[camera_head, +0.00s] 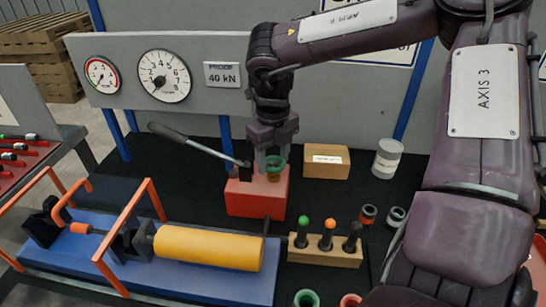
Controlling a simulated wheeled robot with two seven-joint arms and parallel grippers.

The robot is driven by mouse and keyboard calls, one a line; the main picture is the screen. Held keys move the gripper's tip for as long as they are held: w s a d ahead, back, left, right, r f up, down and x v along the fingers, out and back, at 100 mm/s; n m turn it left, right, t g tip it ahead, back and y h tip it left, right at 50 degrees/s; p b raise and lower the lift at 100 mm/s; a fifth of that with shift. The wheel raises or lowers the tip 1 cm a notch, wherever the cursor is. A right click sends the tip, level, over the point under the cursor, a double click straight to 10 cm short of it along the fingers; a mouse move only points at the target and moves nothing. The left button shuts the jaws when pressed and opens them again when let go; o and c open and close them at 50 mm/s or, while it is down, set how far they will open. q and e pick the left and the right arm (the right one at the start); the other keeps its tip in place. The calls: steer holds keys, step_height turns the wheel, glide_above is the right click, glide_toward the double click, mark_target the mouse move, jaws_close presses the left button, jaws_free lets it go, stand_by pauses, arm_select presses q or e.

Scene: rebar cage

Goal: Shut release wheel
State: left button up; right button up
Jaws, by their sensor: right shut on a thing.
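A long pump lever (192,143) with a dark grip rises from the block to the upper left. My left gripper is not in view.
A yellow cylinder (209,247) lies on a blue bed (142,271) with orange guard bars. A wooden holder (325,252) with several tools, a cardboard box (326,162) and a grey can (387,158) stand nearby. Two gauges (164,76) hang on the panel behind.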

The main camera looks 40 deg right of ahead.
mark_target(274, 162)
steer(key=m+b, duration=0.1)
steer(key=m, duration=0.4)
steer(key=m+b, duration=0.1)
steer(key=m, duration=0.4)
steer(key=shift+d+m+b, duration=0.1)
steer(key=shift+m+b, duration=0.2)
steer(key=shift+b, duration=0.1)
steer(key=m+b, duration=0.1)
steer(key=m, duration=0.4)
steer(key=shift+r+m+b, duration=0.1)
steer(key=shift+m+b, duration=0.8)
steer(key=shift+m, duration=1.6)
steer(key=o, duration=1)
steer(key=shift+c, duration=0.2)
steer(key=shift+r, duration=3.9)
